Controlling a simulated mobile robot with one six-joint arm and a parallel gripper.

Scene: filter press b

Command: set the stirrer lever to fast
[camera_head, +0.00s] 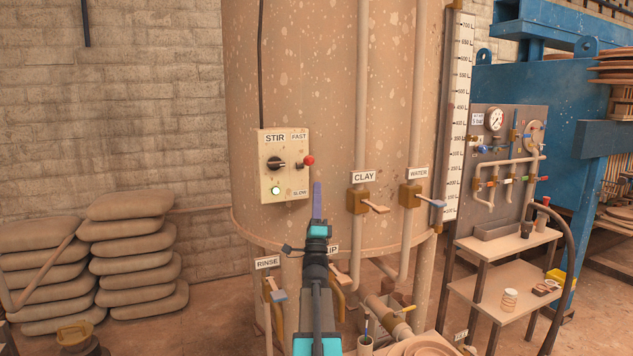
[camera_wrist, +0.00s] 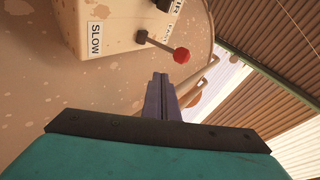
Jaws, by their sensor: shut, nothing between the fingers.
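The stirrer lever is a short stalk with a red ball (camera_head: 309,160) at the right of the beige STIR box (camera_head: 270,190). FAST is printed above it and SLOW below. The ball stands out from the box, roughly mid-height between the labels; I cannot tell its exact setting. The wrist view shows the red ball (camera_wrist: 181,55) and the SLOW label (camera_wrist: 95,40) close up. My gripper (camera_head: 317,186) is shut and empty, its narrow purple fingers together just below and slightly right of the ball. In the wrist view the fingertips (camera_wrist: 160,76) appear apart from the ball.
A black rotary knob (camera_head: 276,163) and a lit green lamp (camera_head: 276,190) share the box. CLAY (camera_head: 358,200) and WATER (camera_head: 414,196) valves stand to the right; the RINSE valve (camera_head: 274,290) is lower left. The tank (camera_head: 320,80) is behind. Stacked sacks (camera_head: 130,250) lie left.

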